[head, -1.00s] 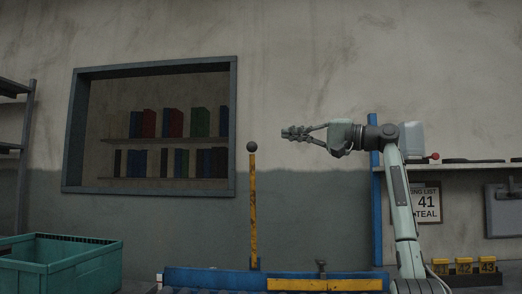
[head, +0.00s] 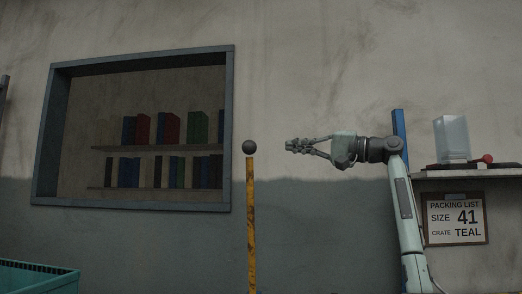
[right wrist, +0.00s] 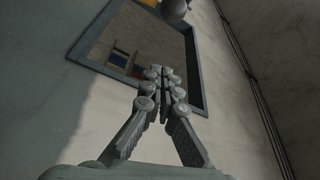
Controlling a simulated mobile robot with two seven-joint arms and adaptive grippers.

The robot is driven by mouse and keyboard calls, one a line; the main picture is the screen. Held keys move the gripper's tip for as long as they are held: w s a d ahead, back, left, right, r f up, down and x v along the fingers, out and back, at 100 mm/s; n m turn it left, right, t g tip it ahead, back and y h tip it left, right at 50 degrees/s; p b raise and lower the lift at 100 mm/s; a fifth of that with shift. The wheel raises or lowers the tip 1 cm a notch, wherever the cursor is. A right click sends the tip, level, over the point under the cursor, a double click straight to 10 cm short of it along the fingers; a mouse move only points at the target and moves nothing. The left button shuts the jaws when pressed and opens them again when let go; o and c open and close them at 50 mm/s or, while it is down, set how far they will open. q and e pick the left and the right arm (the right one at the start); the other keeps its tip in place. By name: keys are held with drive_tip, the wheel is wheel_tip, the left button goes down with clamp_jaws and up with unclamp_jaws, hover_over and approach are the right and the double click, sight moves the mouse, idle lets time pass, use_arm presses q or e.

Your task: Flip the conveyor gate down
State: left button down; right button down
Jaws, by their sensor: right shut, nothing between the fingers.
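The gate's upright yellow post (head: 251,225) stands in the middle of the head view, with a dark ball knob (head: 249,147) on its top. The foot of the post is below the picture. My right gripper (head: 289,146) comes in from the right, level with the knob and a short way to its right in the picture. Its fingers are shut and empty. In the right wrist view the closed fingers (right wrist: 166,72) point up toward the window, and the ball knob (right wrist: 174,9) shows at the top edge, apart from the fingertips. My left gripper is not in view.
A framed wall window (head: 42,140) with shelves of coloured boxes is behind at left. A teal crate (head: 40,272) shows at the bottom left.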

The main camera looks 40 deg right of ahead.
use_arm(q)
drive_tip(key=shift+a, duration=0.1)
use_arm(e)
drive_tip(key=shift+s+a+r, duration=0.1)
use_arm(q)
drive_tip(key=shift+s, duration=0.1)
